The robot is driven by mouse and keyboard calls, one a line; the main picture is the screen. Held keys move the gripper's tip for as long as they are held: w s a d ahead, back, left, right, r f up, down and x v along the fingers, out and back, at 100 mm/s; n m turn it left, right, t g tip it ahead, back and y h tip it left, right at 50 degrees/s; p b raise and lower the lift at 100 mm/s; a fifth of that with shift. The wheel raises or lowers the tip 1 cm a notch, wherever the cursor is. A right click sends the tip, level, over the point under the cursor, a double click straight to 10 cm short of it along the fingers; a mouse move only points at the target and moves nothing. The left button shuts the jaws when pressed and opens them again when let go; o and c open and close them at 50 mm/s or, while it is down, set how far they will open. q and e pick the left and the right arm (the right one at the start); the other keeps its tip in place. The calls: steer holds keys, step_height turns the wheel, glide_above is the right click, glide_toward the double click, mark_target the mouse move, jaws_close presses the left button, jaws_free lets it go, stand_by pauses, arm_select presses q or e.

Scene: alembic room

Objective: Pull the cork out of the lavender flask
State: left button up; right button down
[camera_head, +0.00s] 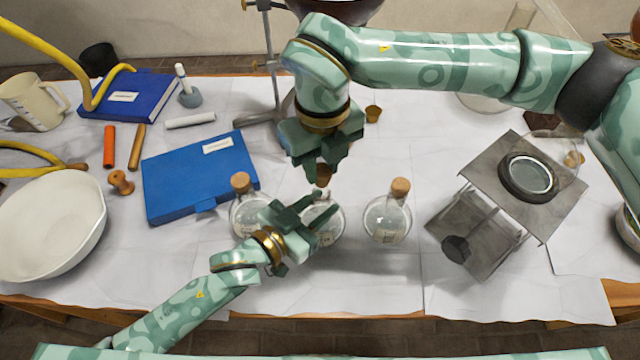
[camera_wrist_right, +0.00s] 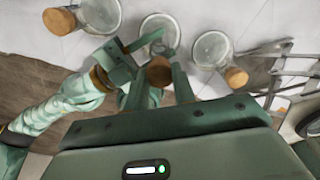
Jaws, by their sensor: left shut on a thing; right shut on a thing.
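Three small glass flasks stand in a row: a left flask (camera_head: 248,218), a middle flask (camera_head: 327,228) and a right flask (camera_head: 389,222). Their labels are too small to read, so I cannot confirm which is lavender. My left gripper (camera_head: 318,211) is shut on the middle flask around its upper part. My right gripper (camera_head: 323,166) points down from above and is shut on the middle flask's cork (camera_head: 323,178). This cork also shows between the fingers in the right wrist view (camera_wrist_right: 158,71).
The left flask's cork (camera_head: 240,182) and right flask's cork (camera_head: 400,186) are in their necks, close to my grippers. A metal stand (camera_head: 480,222) is at right. A blue case (camera_head: 195,180) and white bowl (camera_head: 50,225) are at left. The front paper is clear.

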mark_target(322, 171)
arm_select(q)
steer(key=o, duration=1)
arm_select(e)
step_height(322, 171, up, 3)
steer(key=shift+s+f+p, duration=0.1)
steer(key=shift+p, duration=1.05)
steer(key=shift+r+p, duration=0.3)
steer(key=shift+r, duration=0.2)
steer(key=shift+r+p, duration=1)
steer(key=shift+r, duration=0.65)
arm_select(q)
steer(key=r+v, duration=0.1)
steer(key=v, duration=0.3)
steer(key=r+v, duration=0.1)
steer(key=v, duration=0.3)
steer(key=r+v, duration=0.1)
steer(key=v, duration=0.3)
arm_select(e)
steer(key=shift+f, duration=0.1)
